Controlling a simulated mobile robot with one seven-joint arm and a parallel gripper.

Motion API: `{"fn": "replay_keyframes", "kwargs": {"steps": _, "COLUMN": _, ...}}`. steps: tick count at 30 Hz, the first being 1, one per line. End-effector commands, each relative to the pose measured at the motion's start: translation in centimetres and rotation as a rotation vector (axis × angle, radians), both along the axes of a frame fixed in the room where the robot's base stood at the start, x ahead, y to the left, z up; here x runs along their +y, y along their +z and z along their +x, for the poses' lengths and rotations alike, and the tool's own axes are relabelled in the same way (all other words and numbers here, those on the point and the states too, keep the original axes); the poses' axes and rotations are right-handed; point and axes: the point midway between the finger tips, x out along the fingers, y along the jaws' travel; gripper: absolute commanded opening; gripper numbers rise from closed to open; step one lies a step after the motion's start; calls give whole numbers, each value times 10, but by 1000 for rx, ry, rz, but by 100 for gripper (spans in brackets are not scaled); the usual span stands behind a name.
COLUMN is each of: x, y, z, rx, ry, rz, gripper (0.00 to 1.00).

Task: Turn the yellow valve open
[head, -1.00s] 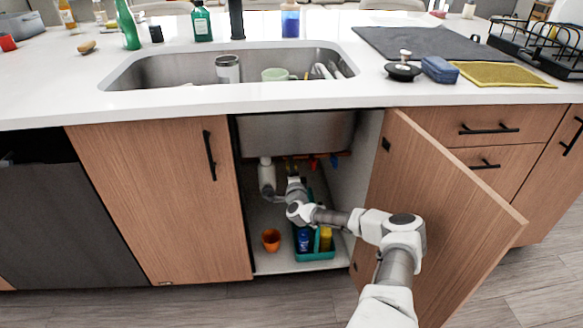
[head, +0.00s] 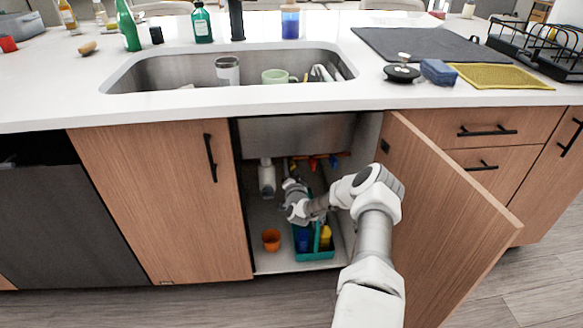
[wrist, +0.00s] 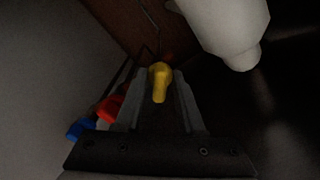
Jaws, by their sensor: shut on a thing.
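The yellow valve handle (wrist: 159,84) shows in the wrist view between the two fingertips of my gripper (wrist: 158,76). The fingers are shut on it, one on each side. A red valve handle (wrist: 109,110) and a blue valve handle (wrist: 80,129) are to the left of the fingers. In the head view my arm reaches into the open cabinet under the sink. The red valve (head: 313,163) and the blue valve (head: 333,160) show at the back, to the right of my wrist. My fingers and the yellow valve cannot be made out clearly there.
A white drain pipe (head: 267,177) hangs left of my wrist, and a white pipe (wrist: 228,30) is close in the wrist view. The cabinet door (head: 445,215) stands open on the right. An orange cup (head: 271,239) and a teal caddy (head: 316,254) with bottles stand on the cabinet floor.

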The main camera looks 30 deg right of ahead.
Motion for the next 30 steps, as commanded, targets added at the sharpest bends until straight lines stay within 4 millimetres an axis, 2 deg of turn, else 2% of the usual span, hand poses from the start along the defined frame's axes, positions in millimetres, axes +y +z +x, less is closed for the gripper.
{"fn": "replay_keyframes", "kwargs": {"steps": 18, "x": 2, "y": 0, "z": 2, "rx": 236, "ry": 2, "rz": -494, "gripper": 0}}
{"fn": "replay_keyframes", "kwargs": {"steps": 30, "x": 1, "y": 0, "z": 1, "rx": 315, "ry": 1, "rz": -654, "gripper": 0}}
